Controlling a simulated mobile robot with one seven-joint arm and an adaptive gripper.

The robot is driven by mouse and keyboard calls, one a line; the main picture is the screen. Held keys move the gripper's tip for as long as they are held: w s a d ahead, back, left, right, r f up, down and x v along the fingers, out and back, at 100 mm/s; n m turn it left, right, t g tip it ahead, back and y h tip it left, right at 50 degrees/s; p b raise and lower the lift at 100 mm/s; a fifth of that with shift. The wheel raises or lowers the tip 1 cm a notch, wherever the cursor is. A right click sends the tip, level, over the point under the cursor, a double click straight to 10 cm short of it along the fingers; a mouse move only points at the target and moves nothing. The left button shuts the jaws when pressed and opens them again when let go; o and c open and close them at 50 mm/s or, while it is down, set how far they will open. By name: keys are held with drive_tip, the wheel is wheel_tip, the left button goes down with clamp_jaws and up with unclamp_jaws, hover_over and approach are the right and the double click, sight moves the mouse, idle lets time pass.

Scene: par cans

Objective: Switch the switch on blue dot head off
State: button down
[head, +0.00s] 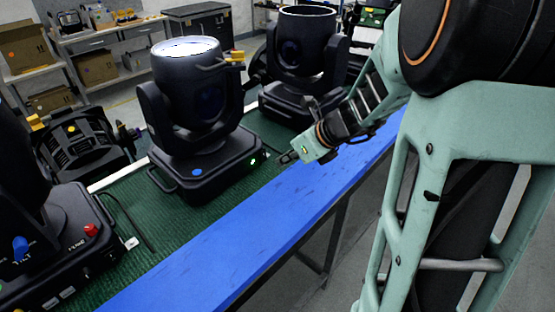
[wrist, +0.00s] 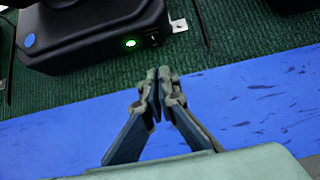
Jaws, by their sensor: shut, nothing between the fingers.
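The blue dot head (head: 205,115) is a black moving-head light standing upright on the green mat, its lens end lit white. Its blue dot (head: 197,172) is on the front of the base, and the dot also shows in the wrist view (wrist: 29,40). A small lit green light (wrist: 131,43) is at the base's corner, with a dark switch (wrist: 152,38) just right of it. My gripper (head: 287,158) is to the right of the base, apart from it. In the wrist view my gripper (wrist: 158,75) is shut and empty, with its tips below and right of the switch.
A blue strip (head: 230,240) runs along the bench's front edge, below the green mat (head: 140,212). Another black head (head: 300,65) stands behind to the right, and one with a red knob (head: 91,230) stands at the left. Shelves with cardboard boxes (head: 25,48) are at the back.

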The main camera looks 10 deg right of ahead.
drive_tip(key=p+v, duration=0.1)
drive_tip(key=v, duration=0.7)
drive_tip(key=shift+r, duration=0.65)
drive_tip(key=shift+w, duration=0.1)
